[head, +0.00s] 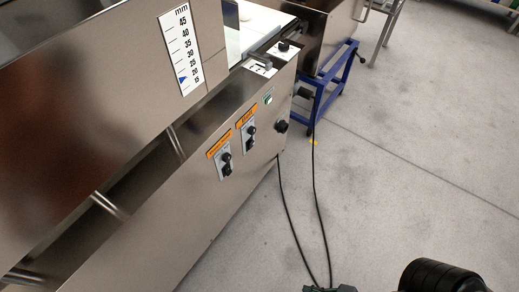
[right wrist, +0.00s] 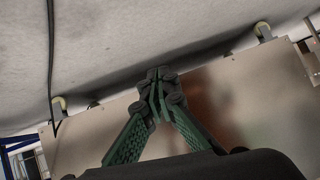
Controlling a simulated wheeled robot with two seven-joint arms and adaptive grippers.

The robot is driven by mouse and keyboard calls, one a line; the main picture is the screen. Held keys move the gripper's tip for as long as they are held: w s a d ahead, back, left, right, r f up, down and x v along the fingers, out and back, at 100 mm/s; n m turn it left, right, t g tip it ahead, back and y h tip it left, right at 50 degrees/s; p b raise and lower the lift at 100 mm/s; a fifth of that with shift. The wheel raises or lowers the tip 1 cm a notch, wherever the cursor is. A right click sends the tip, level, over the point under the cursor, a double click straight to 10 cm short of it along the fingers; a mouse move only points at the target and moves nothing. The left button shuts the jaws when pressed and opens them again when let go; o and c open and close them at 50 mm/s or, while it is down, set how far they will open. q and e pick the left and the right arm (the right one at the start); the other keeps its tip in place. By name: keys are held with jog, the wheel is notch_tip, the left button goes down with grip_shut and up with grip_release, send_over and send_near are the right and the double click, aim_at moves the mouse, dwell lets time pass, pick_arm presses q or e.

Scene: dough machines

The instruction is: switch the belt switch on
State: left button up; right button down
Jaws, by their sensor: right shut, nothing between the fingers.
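The steel machine front (head: 235,190) carries two black switches on small plates. The left switch (head: 226,164) is under a longer orange label (head: 219,144), and the right switch (head: 250,138) is under a shorter orange label (head: 246,118). The label print is too small to read surely, and the switch positions cannot be told. My right gripper (right wrist: 160,78) is shut and empty in the right wrist view, its green fingers meeting at the tips. In the head view only a bit of it shows at the bottom edge, well below the switches. My left gripper is not in view.
A black knob (head: 281,126) and a green button (head: 268,99) sit right of the switches. Black cables (head: 290,215) hang from the machine to the floor. A blue wheeled frame (head: 330,85) stands behind. The grey floor (head: 410,170) at right is clear.

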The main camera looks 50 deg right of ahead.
aim_at(252, 144)
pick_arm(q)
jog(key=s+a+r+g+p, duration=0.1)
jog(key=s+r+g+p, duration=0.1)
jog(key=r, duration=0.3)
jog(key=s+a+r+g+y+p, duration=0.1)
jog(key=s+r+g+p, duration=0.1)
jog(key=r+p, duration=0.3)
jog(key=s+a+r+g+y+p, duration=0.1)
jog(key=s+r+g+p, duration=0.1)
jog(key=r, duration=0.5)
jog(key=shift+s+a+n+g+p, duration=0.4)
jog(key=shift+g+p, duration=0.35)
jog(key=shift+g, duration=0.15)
pick_arm(e)
jog(key=w+d+r+t+h, duration=0.1)
jog(key=w+d+r+t, duration=0.5)
jog(key=w+d+r, duration=0.4)
jog(key=w+d+r+t, duration=0.5)
jog(key=w+d+r, duration=0.6)
jog(key=w+r, duration=0.6)
jog(key=shift+w+d+r+m+t+h, duration=0.15)
jog(key=shift+w+d+m+t+h, duration=0.2)
jog(key=shift+w, duration=0.75)
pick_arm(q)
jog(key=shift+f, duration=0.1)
pick_arm(e)
jog(key=shift+w+a, duration=0.1)
